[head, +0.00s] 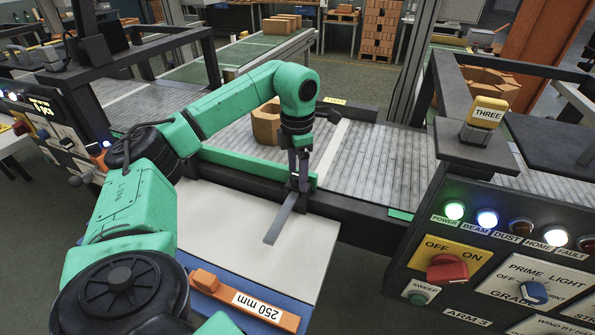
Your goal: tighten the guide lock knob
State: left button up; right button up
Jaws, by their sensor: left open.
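My left gripper (299,178) points down at the dark front rail (360,211) of the roller conveyor, at the right end of a green guide bar (235,163). Its jaws are open, though the fingertips are small and dark. I cannot make out a guide lock knob clearly; if it is at the fingers, they hide it. A flat grey metal strip (281,222) sticks out from below the gripper over a white board (225,225). My right gripper is not in view.
An orange bar marked 250 mm (243,302) lies at the front. A brown hexagonal block (266,122) stands on the rollers behind my arm. At right, a control panel carries a red OFF/ON knob (447,267), a blue knob (533,293) and a yellow THREE block (487,111).

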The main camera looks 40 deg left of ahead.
pick_arm(q)
jog(key=shift+w+a+f, duration=0.1)
jog(key=shift+c, duration=0.7)
grip_shut()
